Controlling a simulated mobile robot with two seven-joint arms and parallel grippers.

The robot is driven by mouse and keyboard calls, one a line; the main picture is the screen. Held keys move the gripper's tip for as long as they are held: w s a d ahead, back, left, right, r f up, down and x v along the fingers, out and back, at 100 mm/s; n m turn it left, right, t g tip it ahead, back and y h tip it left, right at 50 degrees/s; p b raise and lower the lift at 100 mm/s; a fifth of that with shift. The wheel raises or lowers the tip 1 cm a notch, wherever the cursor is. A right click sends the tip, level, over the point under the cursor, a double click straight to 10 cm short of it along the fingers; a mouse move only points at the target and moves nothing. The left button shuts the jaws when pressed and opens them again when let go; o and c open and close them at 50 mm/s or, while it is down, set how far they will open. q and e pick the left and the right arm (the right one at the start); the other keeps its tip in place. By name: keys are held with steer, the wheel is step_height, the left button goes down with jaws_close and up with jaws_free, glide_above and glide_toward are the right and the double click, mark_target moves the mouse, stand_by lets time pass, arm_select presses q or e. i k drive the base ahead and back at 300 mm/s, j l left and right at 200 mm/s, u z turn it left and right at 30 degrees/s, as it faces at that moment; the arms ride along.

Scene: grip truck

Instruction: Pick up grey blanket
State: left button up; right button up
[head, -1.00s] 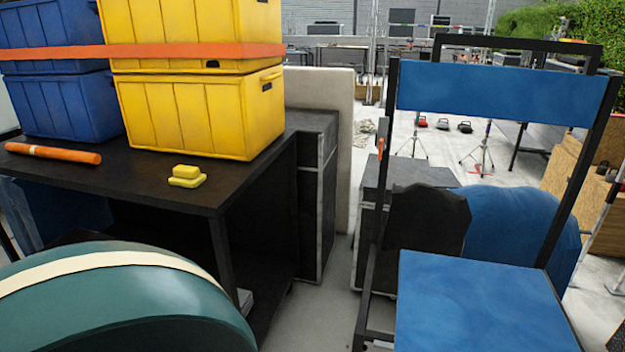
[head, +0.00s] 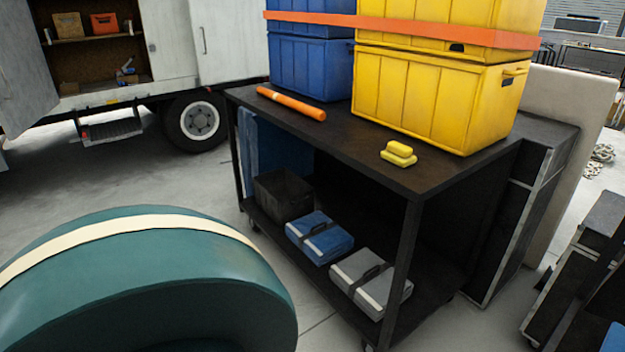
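The grey blanket (head: 372,283) lies folded, with a dark strap around it, on the lower shelf of a black cart, near its front right corner post. A folded blue blanket (head: 319,237) with a similar strap lies just to its left. Neither of my grippers shows in the head view, so their state and distance from the blanket are hidden.
The black cart (head: 330,137) carries blue crates (head: 310,65), yellow crates (head: 437,100), an orange roll and yellow blocks. A dark bin (head: 283,195) sits on its lower shelf. A large teal rounded object (head: 150,295) fills the lower left. A truck (head: 110,60) stands behind.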

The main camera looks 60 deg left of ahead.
mark_target(366, 279)
steer(key=u, duration=1.35)
steer(key=z, duration=0.45)
steer(key=i+j+z, duration=0.1)
steer(key=z, duration=0.3)
steer(key=j+z, duration=0.2)
steer(key=z, duration=0.25)
steer(key=i+j+z, duration=0.15)
steer(key=j+z, duration=0.2)
steer(key=j, duration=0.15)
steer(key=j+z, duration=0.3)
steer(key=j, duration=0.15)
steer(key=j+z, duration=0.3)
steer(key=j, duration=1.6)
steer(key=k+j, duration=0.1)
steer(key=j, duration=0.7)
steer(key=z, duration=0.05)
